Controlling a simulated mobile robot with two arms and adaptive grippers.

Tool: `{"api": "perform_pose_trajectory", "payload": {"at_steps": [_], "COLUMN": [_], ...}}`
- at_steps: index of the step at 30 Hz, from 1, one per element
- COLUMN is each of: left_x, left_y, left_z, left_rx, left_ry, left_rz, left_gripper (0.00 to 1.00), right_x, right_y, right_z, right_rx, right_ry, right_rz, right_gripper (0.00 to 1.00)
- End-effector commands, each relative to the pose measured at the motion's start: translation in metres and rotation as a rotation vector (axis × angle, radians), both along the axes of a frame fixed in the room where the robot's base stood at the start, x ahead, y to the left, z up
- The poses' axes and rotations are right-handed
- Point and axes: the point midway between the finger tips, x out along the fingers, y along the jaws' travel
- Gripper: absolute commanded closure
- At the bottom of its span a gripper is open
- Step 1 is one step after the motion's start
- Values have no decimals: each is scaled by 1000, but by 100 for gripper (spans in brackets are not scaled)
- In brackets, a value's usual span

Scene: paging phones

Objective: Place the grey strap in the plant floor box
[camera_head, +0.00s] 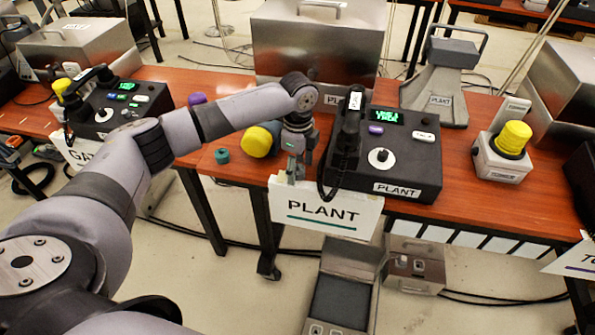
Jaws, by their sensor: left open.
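I cannot make out a grey strap for certain; one may be hidden by my left gripper. My left gripper (293,172) is open and points down at the front edge of the table, just left of the black PLANT phone console (385,155) and at the top of the white PLANT sign (325,208). A grey metal box (352,251) with a dark inside stands on the floor below this sign. It may be the plant floor box; its lower part is cut off by the picture edge. My right gripper is not in view.
A yellow-ended cylinder (257,142) and a small teal cylinder (222,155) lie left of the gripper. A large metal case (315,45) stands behind. A yellow-button switch box (503,150) is at right. Another metal box (414,266) is on the floor, with cables nearby.

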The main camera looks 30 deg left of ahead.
Motion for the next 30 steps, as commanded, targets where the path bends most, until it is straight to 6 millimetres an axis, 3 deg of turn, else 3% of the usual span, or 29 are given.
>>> {"api": "perform_pose_trajectory", "payload": {"at_steps": [2,20,26,30], "left_x": [0,0,0,1], "left_y": [0,0,0,0], "left_z": [0,1,1,12], "left_rx": [0,0,0,-1], "left_ry": [0,0,0,-1], "left_rz": [0,0,0,1], "left_gripper": [42,81,83,83], "right_x": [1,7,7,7], "right_y": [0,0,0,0], "right_z": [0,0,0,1], "right_rx": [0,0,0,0], "right_ry": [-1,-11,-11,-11], "right_rz": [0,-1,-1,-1], "right_gripper": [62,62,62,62]}}
